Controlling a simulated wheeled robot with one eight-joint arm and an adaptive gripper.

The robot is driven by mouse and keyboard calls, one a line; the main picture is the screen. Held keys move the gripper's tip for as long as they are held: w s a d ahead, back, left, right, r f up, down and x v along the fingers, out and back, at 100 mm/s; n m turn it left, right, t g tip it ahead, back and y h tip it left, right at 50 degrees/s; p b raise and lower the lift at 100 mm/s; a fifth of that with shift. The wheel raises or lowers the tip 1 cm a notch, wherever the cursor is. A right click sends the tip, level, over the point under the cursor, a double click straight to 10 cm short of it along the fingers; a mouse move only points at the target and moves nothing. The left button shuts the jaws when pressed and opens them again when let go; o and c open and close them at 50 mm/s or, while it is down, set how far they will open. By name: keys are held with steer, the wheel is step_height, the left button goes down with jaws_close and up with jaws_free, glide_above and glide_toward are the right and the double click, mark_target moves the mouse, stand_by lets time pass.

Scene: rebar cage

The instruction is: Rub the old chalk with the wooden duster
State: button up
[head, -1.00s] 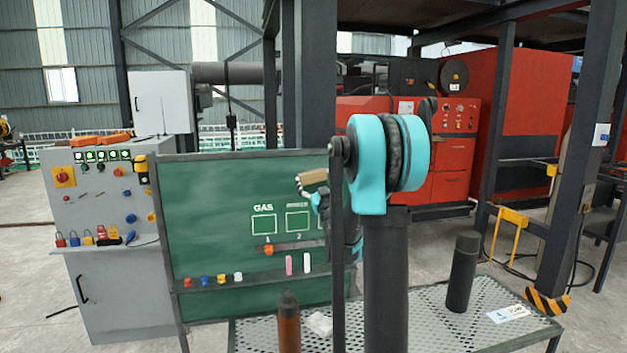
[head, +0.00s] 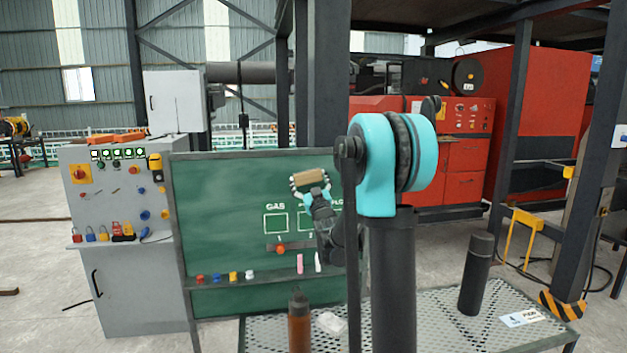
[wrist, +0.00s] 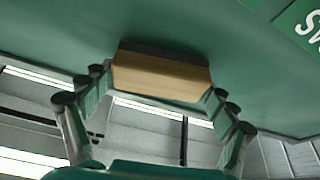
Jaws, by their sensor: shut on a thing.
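My gripper (head: 309,186) is shut on the wooden duster (head: 308,176), in front of the upper part of the green board (head: 220,220). In the wrist view the duster (wrist: 160,77) is a pale wooden block with a dark pad facing the board, between the fingers (wrist: 158,94). The pad is close to the board; I cannot tell whether it touches. White "GAS" lettering (head: 276,206) stands over an outlined box (head: 275,224), left of the gripper. My arm hides part of a second box and its heading. No old chalk mark shows clearly.
Coloured pieces (head: 233,276) and pink and white sticks (head: 300,264) stand along the board's ledge. A grey control cabinet (head: 120,220) is at the left. A perforated table (head: 440,330) in front bears a dark cylinder (head: 475,273) and a brown bottle (head: 299,322).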

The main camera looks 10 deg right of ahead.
mark_target(297, 179)
steer(key=shift+a, duration=1.95)
steer(key=shift+s, duration=0.1)
steer(key=shift+s, duration=2.9)
steer(key=s, duration=0.3)
